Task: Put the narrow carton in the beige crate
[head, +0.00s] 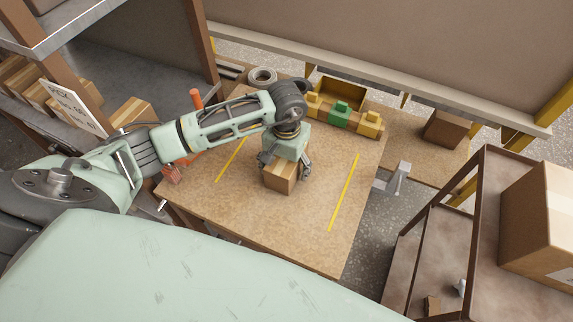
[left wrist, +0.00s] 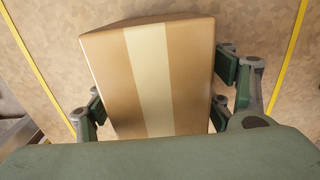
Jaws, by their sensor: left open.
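The narrow carton (head: 280,179) is a brown cardboard box with a pale tape stripe along its top. It sits on the wooden table between two yellow lines. My left gripper (head: 284,166) is over it, pointing down, with its fingers at either side. In the left wrist view the carton (left wrist: 152,80) fills the middle, slightly turned, and the open fingers of my left gripper (left wrist: 160,98) flank it. The fingers look very close to its sides; I cannot tell whether they touch. I cannot make out a clearly beige crate. My right gripper is not in view.
A mustard open bin (head: 341,92) stands at the table's back, behind yellow and green blocks (head: 340,114). A tape roll (head: 262,77) lies back left. A brown box (head: 446,129) stands back right. A shelving rack (head: 480,225) with a large carton (head: 543,220) is at right.

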